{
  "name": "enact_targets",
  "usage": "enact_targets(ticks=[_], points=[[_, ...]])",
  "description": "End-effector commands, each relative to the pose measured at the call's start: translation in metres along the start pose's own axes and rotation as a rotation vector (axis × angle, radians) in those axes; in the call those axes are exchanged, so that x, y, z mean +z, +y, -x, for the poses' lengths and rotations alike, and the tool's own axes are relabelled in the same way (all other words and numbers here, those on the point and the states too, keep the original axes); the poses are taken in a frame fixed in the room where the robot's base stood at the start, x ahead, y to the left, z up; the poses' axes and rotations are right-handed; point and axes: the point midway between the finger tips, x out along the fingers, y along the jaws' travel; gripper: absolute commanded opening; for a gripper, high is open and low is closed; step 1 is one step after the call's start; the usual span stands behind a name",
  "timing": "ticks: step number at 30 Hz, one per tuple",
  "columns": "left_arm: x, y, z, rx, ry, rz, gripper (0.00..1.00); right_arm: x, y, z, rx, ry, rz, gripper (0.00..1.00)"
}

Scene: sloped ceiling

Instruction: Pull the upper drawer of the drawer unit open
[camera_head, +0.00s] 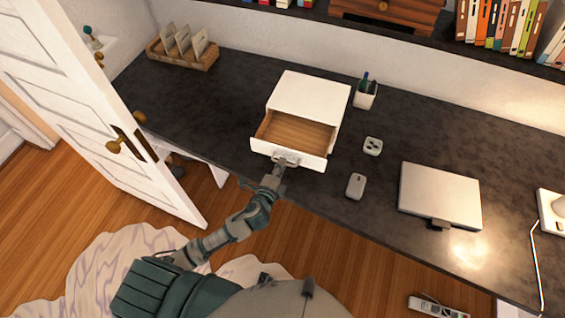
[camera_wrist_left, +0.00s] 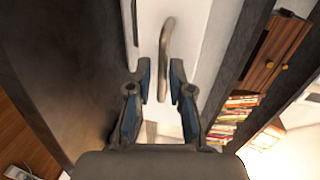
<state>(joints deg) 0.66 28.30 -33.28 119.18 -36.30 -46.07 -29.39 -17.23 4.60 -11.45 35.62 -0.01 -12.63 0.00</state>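The white drawer unit (camera_head: 309,97) stands on the dark desk. Its upper drawer (camera_head: 296,135) is pulled out, showing an empty wooden inside; anything below its front is hidden. My left gripper (camera_head: 284,164) is at the handle on the drawer's white front. In the left wrist view, the curved metal handle (camera_wrist_left: 165,50) lies between the two fingertips of my left gripper (camera_wrist_left: 160,76). The fingers are apart, with visible gaps beside the handle, so the gripper is open around or just before it. My right gripper is not in view.
A wooden file holder (camera_head: 184,58) is at back left. A white door (camera_head: 85,110) stands open at left.

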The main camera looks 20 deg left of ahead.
Motion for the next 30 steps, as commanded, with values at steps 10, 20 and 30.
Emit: enact_targets(ticks=[10,20,30], points=[[0.001,0.003,0.075,0.007,0.000,0.001,0.20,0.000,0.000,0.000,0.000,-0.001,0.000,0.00],[0.001,0.002,0.098,0.004,-0.001,0.000,0.20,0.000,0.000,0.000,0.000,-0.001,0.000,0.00],[0.001,0.002,0.097,0.004,-0.001,0.000,0.20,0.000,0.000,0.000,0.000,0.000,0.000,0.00]])
